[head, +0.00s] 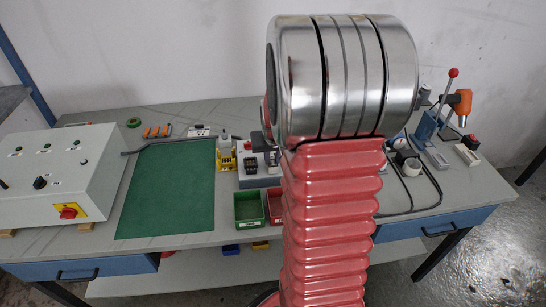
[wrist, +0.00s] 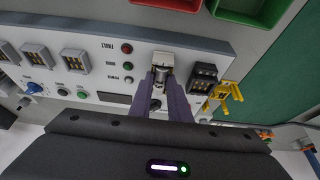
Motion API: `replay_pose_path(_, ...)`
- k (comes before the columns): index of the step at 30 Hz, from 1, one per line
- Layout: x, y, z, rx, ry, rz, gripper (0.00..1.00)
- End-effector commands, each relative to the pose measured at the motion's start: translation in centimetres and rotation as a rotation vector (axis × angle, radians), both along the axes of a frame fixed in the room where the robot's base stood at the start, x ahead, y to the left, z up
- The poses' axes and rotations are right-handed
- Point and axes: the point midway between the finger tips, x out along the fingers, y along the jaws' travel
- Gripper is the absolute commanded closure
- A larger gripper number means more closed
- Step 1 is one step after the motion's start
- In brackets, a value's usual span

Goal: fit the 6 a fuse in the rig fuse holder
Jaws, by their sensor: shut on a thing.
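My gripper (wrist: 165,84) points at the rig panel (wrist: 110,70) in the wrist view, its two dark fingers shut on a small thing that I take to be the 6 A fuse. The fuse is mostly hidden between the fingertips, and its rating cannot be read. A pale grey block (wrist: 163,58), which looks like the fuse holder, stands on the panel right at the fingertips. I cannot tell whether the fuse is inside it or just in front of it. In the head view my arm hides the gripper and much of the rig.
Beside the grey block are a black module (wrist: 203,75) and a yellow part (wrist: 226,92). Indicator lamps (wrist: 127,48) and socketed modules (wrist: 75,60) lie to the left. A green bin (head: 249,220) and a red bin (head: 275,206) stand at the rig's front. The green mat (head: 170,190) is clear.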

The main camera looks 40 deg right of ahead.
Motion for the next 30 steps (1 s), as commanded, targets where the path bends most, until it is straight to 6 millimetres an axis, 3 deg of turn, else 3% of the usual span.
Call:
replay_pose_path(10,-0.1,0.07,-0.35,0.002,0.003,0.0,1.0)
replay_pose_path(11,-0.11,0.08,-0.37,0.003,0.004,0.0,0.83)
replay_pose_path(20,-0.14,0.14,-0.43,0.004,0.004,0.0,0.62)
replay_pose_path(30,-0.13,0.07,-0.06,0.001,0.002,0.0,0.62)
